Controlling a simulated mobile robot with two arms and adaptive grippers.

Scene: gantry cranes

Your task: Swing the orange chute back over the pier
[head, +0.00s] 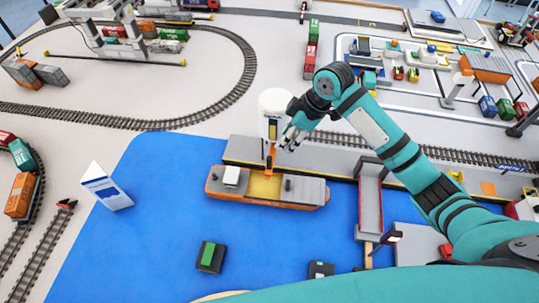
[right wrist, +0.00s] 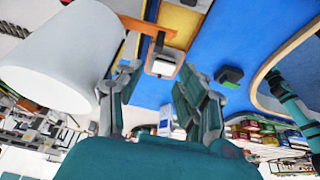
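The orange chute (head: 269,157) comes from the white silo (head: 274,104) on the pier (head: 338,158) and reaches over the yellow hold of the orange ship (head: 300,193). In the right wrist view the chute (right wrist: 140,27) runs out from the silo (right wrist: 50,55), with a dark peg under its outer part. My right gripper (head: 290,138) is just right of the silo, close to the chute. In the right wrist view its fingers (right wrist: 158,88) are spread, with nothing held between them; the chute is beyond the tips. My left gripper is not in view.
Rails (head: 440,153) run behind the pier.

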